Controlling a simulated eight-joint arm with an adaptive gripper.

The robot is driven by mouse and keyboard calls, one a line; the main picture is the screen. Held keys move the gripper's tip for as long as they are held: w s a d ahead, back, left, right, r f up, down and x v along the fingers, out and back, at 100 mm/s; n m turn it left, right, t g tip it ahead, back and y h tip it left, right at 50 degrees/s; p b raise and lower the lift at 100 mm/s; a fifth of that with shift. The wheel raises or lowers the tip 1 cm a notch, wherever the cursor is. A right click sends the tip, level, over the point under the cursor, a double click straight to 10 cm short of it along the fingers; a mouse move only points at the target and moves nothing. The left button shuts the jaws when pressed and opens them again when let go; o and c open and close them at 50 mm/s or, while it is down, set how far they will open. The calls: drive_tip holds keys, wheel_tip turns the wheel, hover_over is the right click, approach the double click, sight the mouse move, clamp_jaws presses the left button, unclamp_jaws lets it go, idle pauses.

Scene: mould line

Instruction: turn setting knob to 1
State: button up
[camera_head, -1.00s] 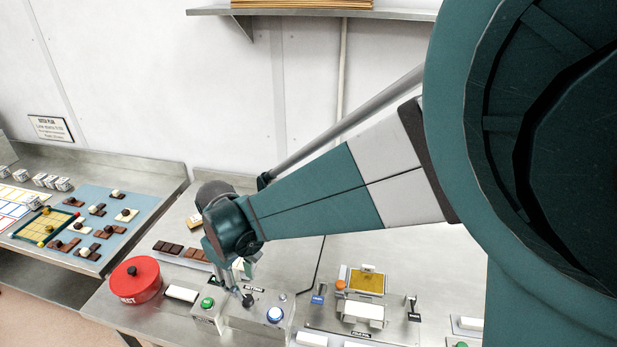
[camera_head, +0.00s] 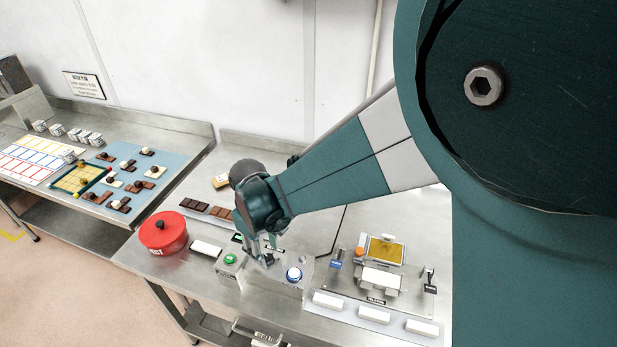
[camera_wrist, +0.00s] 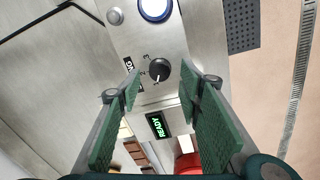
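The setting knob (camera_wrist: 159,69) is a round black knob on a grey metal panel, with small numerals beside it. Its white mark points towards the lower side of the wrist view, near the lowest numeral; the exact setting is hard to read. My gripper (camera_wrist: 160,84) is open, its two green ribbed pads on either side of the view with the knob in line between their tips. I cannot tell whether the tips touch it. In the head view my gripper (camera_head: 264,250) is over the control box (camera_head: 284,288), largely hiding the knob.
A display (camera_wrist: 159,125) reads READY beside the knob. A blue-ringed white button (camera_head: 294,274) and a green button (camera_head: 230,259) flank the gripper. A red pot (camera_head: 163,236) stands left, chocolate bars (camera_head: 206,209) behind, and a press with a yellow plate (camera_head: 386,250) right.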

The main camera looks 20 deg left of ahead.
sight(268, 259)
drive_tip(key=shift+w+f, duration=0.1)
drive_tip(key=shift+f, duration=1.25)
drive_tip(key=c, duration=0.9)
